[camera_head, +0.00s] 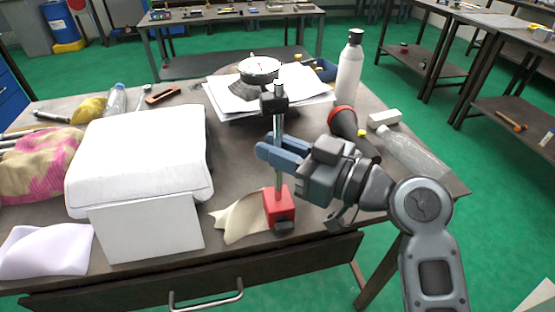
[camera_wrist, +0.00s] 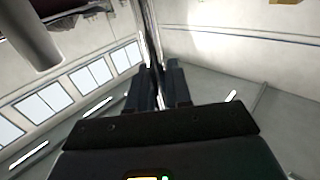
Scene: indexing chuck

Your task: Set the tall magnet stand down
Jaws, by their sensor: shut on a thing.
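In the wrist view, the post (camera_wrist: 151,40) runs up between the dark fingers (camera_wrist: 157,88) against the ceiling.
A white box (camera_head: 150,225) stands to the left. A beige cloth (camera_head: 240,218) lies beside the red base. A dark red-rimmed cone-like object (camera_head: 344,124), a clear bottle (camera_head: 415,155) and a white bottle (camera_head: 349,68) are to the right and behind. White papers (camera_head: 225,97) lie behind the post.

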